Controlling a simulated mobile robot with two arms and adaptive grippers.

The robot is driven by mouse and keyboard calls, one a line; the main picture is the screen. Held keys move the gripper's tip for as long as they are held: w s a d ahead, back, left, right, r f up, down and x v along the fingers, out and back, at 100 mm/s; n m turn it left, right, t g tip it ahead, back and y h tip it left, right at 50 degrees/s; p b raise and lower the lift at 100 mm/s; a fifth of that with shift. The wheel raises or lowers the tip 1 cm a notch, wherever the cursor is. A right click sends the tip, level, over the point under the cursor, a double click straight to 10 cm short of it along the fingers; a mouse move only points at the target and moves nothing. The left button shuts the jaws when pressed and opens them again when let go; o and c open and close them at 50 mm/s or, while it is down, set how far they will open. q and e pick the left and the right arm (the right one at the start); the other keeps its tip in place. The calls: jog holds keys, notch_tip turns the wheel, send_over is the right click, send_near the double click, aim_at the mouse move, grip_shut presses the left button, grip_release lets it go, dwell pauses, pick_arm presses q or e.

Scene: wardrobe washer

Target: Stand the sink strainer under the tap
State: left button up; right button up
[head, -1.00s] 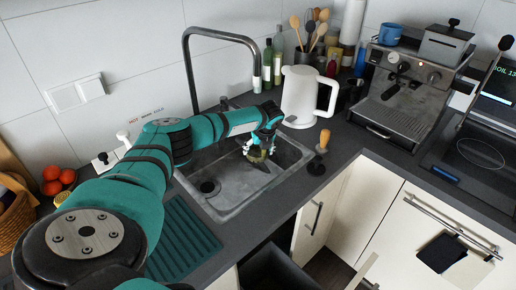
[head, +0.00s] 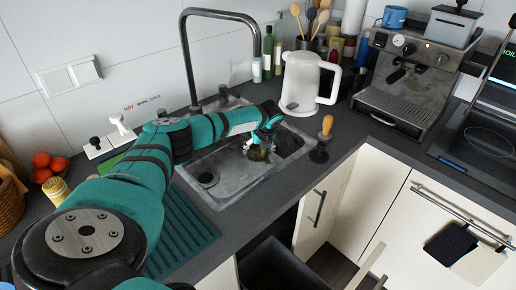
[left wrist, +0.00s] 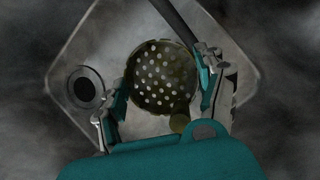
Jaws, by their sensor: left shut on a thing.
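My left gripper (head: 262,146) is over the right half of the grey sink (head: 228,192). It is shut on the sink strainer (left wrist: 162,76), a round, dark olive piece with rows of light holes, seen between the two fingers in the left wrist view. In the head view the strainer (head: 257,154) is small and partly hidden by the gripper. My right gripper is not in view.
A white kettle (head: 303,84) and a wooden-handled tamper (head: 324,136) stand right of the sink. A ribbed green drainer mat (head: 185,235) lies in front left. The sink's drain (head: 207,179) is at its left. An espresso machine (head: 402,85) stands farther right.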

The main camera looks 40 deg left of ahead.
pick_arm(q)
jog(key=shift+r, duration=0.1)
jog(key=b, duration=0.2)
send_over(256, 169)
jog(key=d, duration=0.2)
jog(key=f, duration=0.5)
jog(key=shift+s+a, duration=0.2)
jog(key=shift+a, duration=0.05)
notch_tip(256, 169, down, 2)
jog(key=shift+f+b, duration=0.1)
jog(key=shift+b, duration=0.65)
jog(key=shift+f, duration=0.5)
jog(key=shift+b, duration=0.3)
jog(key=shift+f, duration=0.25)
jog(key=o, duration=1.2)
jog(key=shift+r, duration=0.15)
